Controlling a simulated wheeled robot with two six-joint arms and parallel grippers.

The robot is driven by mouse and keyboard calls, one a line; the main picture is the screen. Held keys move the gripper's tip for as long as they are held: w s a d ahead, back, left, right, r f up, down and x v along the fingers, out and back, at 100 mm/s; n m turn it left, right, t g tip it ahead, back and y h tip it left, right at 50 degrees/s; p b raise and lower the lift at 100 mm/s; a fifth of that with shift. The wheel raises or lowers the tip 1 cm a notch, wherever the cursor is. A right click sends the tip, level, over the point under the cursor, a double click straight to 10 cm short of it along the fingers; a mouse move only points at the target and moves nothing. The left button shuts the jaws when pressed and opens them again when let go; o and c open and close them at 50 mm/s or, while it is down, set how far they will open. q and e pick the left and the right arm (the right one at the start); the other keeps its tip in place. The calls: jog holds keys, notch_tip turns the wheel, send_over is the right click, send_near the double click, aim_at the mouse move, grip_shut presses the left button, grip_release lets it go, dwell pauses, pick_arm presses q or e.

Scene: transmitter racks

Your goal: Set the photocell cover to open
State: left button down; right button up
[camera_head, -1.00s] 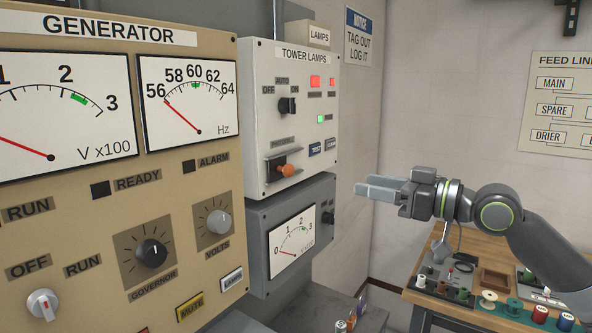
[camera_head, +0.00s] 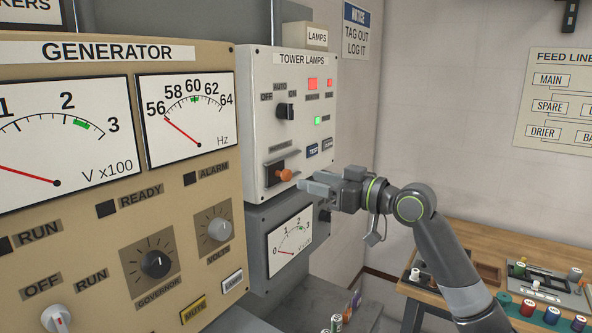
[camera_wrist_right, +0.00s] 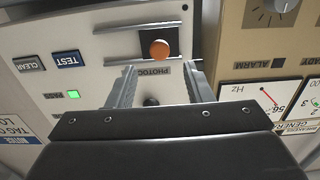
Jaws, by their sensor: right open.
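The photocell cover is on the white TOWER LAMPS panel (camera_head: 262,140). It has an orange knob (camera_head: 286,175) on a dark slotted plate (camera_head: 273,174), and the knob sits toward the plate's right side. In the right wrist view the orange knob (camera_wrist_right: 160,49) shows just beyond and between the fingertips, with part of a PHOTOC label below it. My right gripper (camera_head: 304,186) is open and empty, its fingers pointing at the knob from the right. I cannot tell whether they touch it. My left gripper is not in view.
Below the panel is a grey meter box (camera_head: 292,240). The tan GENERATOR panel (camera_head: 120,200) stands to the left. TEST (camera_wrist_right: 66,60) and CLEAR (camera_wrist_right: 28,64) buttons are near the knob. A wooden bench (camera_head: 480,237) with spools is at right.

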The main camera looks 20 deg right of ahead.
aim_at(289, 175)
jog(key=p+x, duration=0.1)
jog(key=x, duration=0.3)
jog(key=shift+r, duration=0.15)
jog(key=shift+p+x, duration=0.45)
jog(key=shift+x, duration=0.35)
grip_shut()
